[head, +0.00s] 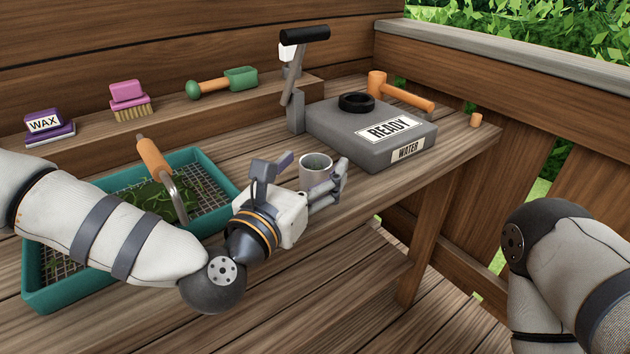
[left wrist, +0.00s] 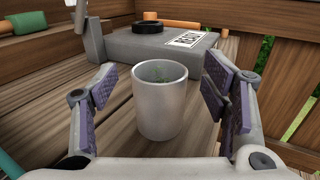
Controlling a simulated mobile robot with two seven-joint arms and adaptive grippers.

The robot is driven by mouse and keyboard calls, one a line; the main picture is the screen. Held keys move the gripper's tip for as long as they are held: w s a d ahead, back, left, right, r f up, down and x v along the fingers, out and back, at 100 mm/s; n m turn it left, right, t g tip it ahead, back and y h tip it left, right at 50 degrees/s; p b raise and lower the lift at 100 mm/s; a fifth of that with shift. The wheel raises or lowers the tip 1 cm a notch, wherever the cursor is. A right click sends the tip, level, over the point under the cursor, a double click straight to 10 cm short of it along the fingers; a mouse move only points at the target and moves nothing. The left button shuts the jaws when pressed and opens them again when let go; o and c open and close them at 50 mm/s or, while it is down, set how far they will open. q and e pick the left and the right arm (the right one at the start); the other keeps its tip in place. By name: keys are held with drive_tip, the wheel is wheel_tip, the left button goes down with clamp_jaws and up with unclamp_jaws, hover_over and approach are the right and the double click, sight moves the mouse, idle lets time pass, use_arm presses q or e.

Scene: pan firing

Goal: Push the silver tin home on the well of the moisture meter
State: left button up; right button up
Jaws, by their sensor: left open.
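The silver tin (head: 316,170) stands upright on the wooden bench, in front of the moisture meter. In the left wrist view the tin (left wrist: 161,105) sits between the open fingers, with a bit of green inside. My left gripper (head: 305,181) is open around the tin, and a gap shows on both sides. The moisture meter is a grey box (head: 345,140) with READY and WATER labels. Its well is a black ring (head: 356,102) on top, which is empty as far as I see. My right gripper is out of view; only part of that arm shows at the right.
A lever with a black handle (head: 305,34) rises at the meter's left. A mallet (head: 403,93) lies behind the meter. A teal sieve tray (head: 205,170) with leaves and an orange-handled tool (head: 153,158) lies left.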

use_arm(q)
drive_tip(key=shift+x, duration=1.15)
drive_tip(key=c, duration=1.3)
